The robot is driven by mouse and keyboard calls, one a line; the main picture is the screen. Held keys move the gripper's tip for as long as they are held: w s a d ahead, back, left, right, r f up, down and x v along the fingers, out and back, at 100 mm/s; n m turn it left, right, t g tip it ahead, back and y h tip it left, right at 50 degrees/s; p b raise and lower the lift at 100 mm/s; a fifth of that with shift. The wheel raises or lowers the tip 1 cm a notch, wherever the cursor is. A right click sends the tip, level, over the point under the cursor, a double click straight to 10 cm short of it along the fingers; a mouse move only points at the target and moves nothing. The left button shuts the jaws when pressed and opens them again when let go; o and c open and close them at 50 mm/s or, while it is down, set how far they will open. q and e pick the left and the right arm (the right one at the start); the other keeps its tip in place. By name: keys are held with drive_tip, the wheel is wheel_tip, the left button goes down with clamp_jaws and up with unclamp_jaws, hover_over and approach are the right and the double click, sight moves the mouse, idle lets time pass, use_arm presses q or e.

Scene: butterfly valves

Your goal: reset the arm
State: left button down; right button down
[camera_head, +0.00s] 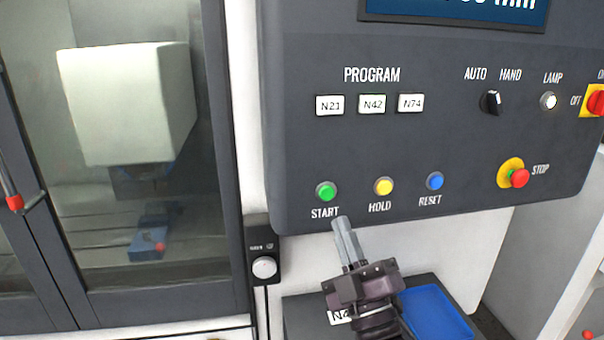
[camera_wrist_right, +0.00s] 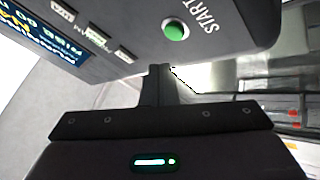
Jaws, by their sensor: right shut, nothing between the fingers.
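My right gripper (camera_head: 342,229) is shut and empty, its fingertips just below the START label on a dark control panel (camera_head: 440,140). The green START button (camera_head: 326,191) sits above and slightly left of the fingertips in the head view, apart from them in the picture. In the right wrist view the closed fingers (camera_wrist_right: 160,72) point toward the panel's lower edge, with the green button (camera_wrist_right: 175,31) beyond them. My left gripper is in neither view.
The panel also carries a yellow HOLD button (camera_head: 383,186), a blue RESET button (camera_head: 435,181) and a red STOP knob (camera_head: 519,178). A glazed machine door (camera_head: 150,215) stands at left. A blue tray (camera_head: 436,310) lies below the panel, beside my right gripper.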

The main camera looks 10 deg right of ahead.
drive_tip(key=s+d+f+m+g+h, duration=0.2)
drive_tip(key=f+m+g, duration=0.3)
drive_tip(key=f, duration=0.5)
drive_tip(key=s+d+f+m+g+h, duration=0.1)
drive_tip(key=f+m+g+h, duration=0.15)
drive_tip(key=f+g, duration=0.6)
drive_tip(key=s+d+f+m+g+h, duration=0.1)
drive_tip(key=s+d+f+m+g, duration=0.1)
drive_tip(key=s+f+g, duration=0.4)
drive_tip(key=s+d+f+m+g+h, duration=0.1)
drive_tip(key=s+d+f+m+g, duration=0.15)
drive_tip(key=s+f, duration=0.6)
wheel_tip(320, 180, down, 29)
drive_tip(key=s+b, duration=0.2)
drive_tip(key=b, duration=0.1)
drive_tip(key=s+d+f+g+b, duration=0.1)
drive_tip(key=s+d+f, duration=0.1)
drive_tip(key=s+f, duration=0.8)
drive_tip(key=s+d+f+b, duration=0.1)
drive_tip(key=s+f, duration=0.9)
drive_tip(key=f, duration=0.2)
drive_tip(key=shift+s+d+f+g, duration=0.3)
drive_tip(key=shift+s+d+g, duration=0.05)
drive_tip(key=shift+g, duration=0.05)
idle(0.6)
